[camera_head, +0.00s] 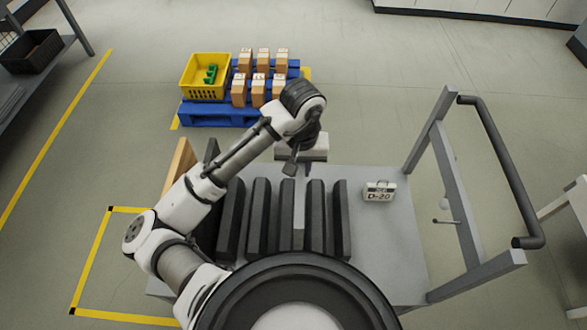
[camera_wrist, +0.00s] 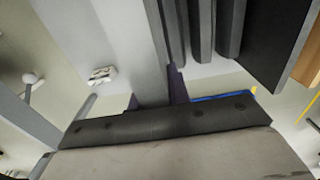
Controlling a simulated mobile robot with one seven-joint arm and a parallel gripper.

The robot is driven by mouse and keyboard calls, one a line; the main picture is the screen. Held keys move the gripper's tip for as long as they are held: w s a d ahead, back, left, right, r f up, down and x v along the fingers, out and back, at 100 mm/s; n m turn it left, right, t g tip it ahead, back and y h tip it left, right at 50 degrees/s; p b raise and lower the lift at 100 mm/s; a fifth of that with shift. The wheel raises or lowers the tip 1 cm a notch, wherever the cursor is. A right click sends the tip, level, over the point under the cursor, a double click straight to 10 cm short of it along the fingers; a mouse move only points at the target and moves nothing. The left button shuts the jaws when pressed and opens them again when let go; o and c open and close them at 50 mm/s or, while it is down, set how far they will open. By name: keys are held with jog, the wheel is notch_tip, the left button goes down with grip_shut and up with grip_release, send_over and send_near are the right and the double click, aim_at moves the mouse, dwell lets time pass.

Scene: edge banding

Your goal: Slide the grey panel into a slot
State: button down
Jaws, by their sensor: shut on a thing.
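The grey panel (camera_head: 299,205) stands upright among the dark dividers (camera_head: 257,220) on the cart, in the gap between two of them right of the middle. In the wrist view the panel (camera_wrist: 125,45) runs up from between the fingers, with dark dividers (camera_wrist: 200,30) close on its right. My gripper (camera_head: 291,168) is at the panel's far end and is shut on it; its dark fingers (camera_wrist: 156,97) also show in the wrist view. My arm base hides the near ends of the slots, so I cannot tell how deep the panel sits.
A cart handle (camera_head: 500,170) rises at right. A wooden board (camera_head: 180,165) is at left. Behind is a blue pallet (camera_head: 215,114) with a yellow crate (camera_head: 205,91) and several boxes (camera_head: 258,90).

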jog(key=f+b, duration=0.2)
jog(key=f, duration=0.1)
jog(key=f+b, duration=0.3)
jog(key=f, duration=0.1)
jog(key=d+f+b, duration=0.1)
jog(key=f+b, duration=0.1)
jog(key=f, duration=0.2)
jog(key=shift+w+f, duration=0.2)
jog(key=shift+w, duration=0.15)
jog(key=shift+f+b, duration=0.85)
jog(key=shift+f, duration=0.3)
jog(key=c, duration=1.2)
grip_release()
jog(key=shift+c, duration=0.2)
jog(key=shift+f, duration=0.1)
